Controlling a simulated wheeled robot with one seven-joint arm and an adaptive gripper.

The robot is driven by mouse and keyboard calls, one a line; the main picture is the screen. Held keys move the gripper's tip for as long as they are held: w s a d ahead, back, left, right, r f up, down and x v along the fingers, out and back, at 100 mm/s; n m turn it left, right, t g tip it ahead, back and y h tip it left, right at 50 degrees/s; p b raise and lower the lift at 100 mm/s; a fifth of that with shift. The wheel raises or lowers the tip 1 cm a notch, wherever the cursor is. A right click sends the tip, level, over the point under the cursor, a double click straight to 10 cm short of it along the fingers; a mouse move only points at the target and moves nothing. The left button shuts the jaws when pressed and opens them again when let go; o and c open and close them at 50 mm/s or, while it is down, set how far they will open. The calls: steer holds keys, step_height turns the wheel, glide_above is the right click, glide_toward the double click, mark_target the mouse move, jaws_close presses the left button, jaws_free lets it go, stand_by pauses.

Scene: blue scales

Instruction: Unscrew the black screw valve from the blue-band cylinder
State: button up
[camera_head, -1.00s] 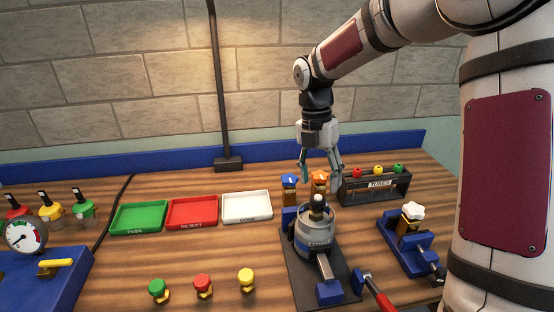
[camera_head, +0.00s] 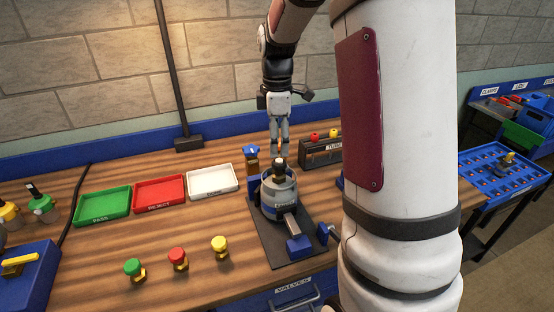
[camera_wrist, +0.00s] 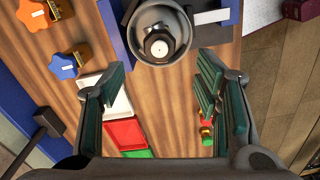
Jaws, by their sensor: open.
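The blue-band cylinder (camera_head: 283,208) is a grey, short, upright vessel held in a blue clamp on a dark base plate. The black screw valve (camera_head: 279,171) stands upright on its top centre. In the wrist view the cylinder (camera_wrist: 136,40) is at the top centre, with the valve (camera_wrist: 159,44) seen nearly end-on. My gripper (camera_head: 279,150) hangs above and behind the valve in the head view, pointing down. In the wrist view its green-padded fingers (camera_wrist: 160,92) are wide apart with nothing between them, and the valve lies beyond the fingertips.
Green (camera_head: 103,219), red (camera_head: 160,205) and white (camera_head: 212,194) trays lie left of the clamp. Several coloured knobs (camera_head: 177,259) stand in front. A blue-topped valve (camera_head: 251,152) is close behind the cylinder. A tube rack (camera_head: 318,153) stands right of my gripper. My arm hides the right side.

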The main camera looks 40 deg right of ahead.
mark_target(276, 159)
step_height(276, 159, down, 8)
steer(key=shift+r+p, duration=0.2)
steer(key=shift+p, duration=0.2)
jaws_close()
steer(key=shift+d+r+n+p, duration=0.1)
steer(key=shift+n+p, duration=0.7)
steer(key=shift+n, duration=0.7)
steer(key=shift+n+p, duration=1.1)
steer(key=shift+n, duration=1.2)
steer(key=n+p, duration=0.1)
steer(key=n, duration=0.3)
steer(key=shift+w+r+p, duration=0.1)
steer(key=shift+p, duration=0.2)
steer(key=n+p, duration=0.1)
steer(key=n, duration=0.2)
steer(key=shift+n, duration=0.4)
steer(key=shift+w+n, duration=0.15)
steer(key=shift+n, duration=0.15)
